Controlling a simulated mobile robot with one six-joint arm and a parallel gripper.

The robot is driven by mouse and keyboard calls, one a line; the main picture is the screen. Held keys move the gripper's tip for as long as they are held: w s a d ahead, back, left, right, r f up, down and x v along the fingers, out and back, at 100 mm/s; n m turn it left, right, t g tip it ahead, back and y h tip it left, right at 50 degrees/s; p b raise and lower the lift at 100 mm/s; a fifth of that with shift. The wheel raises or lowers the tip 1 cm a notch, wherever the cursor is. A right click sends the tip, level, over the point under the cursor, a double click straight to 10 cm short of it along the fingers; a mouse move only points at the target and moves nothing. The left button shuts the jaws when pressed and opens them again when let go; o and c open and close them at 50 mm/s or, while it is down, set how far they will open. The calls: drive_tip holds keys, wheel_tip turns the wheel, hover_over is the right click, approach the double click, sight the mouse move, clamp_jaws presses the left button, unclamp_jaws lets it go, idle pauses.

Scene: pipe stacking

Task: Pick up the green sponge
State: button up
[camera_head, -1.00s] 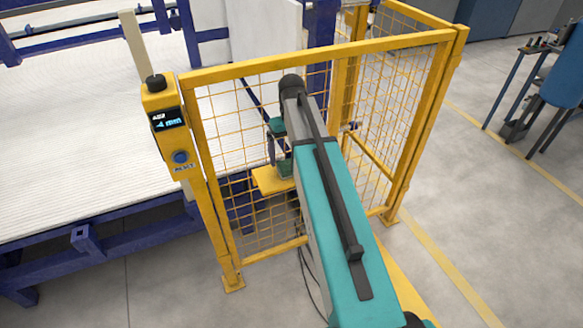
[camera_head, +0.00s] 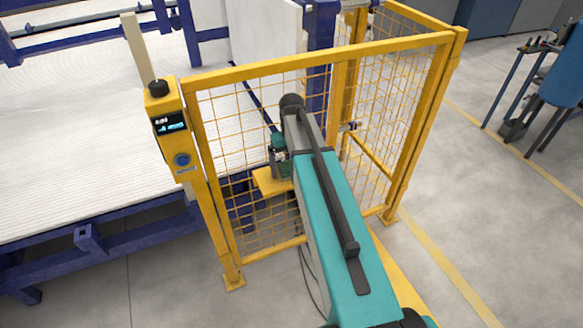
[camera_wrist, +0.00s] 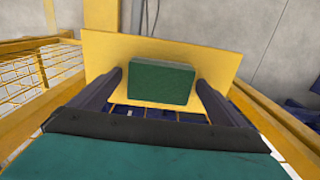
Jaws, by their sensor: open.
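The green sponge (camera_wrist: 162,84) is a dark green block on a yellow plate (camera_wrist: 210,57) in the wrist view. My gripper (camera_wrist: 159,77) is open, with one dark finger on each side of the sponge. Gaps show between the sponge and both fingers, and they look apart from it. How far the fingertips are from the plate is hard to judge. In the head view the yellow plate (camera_head: 263,183) shows partly behind my arm, inside the fence. My arm largely hides the gripper area there, and I cannot tell the sponge from my own green parts.
A yellow mesh fence (camera_head: 245,150) stands around the plate on the near and right sides. A yellow post with a control box (camera_head: 168,125) is at its left corner. A blue-framed machine with a white ribbed bed (camera_head: 75,150) lies left. Open floor is at right.

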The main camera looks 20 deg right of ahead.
drive_tip(key=shift+f, duration=0.1)
idle(0.5)
drive_tip(key=c, duration=1.1)
drive_tip(key=shift+r, duration=0.2)
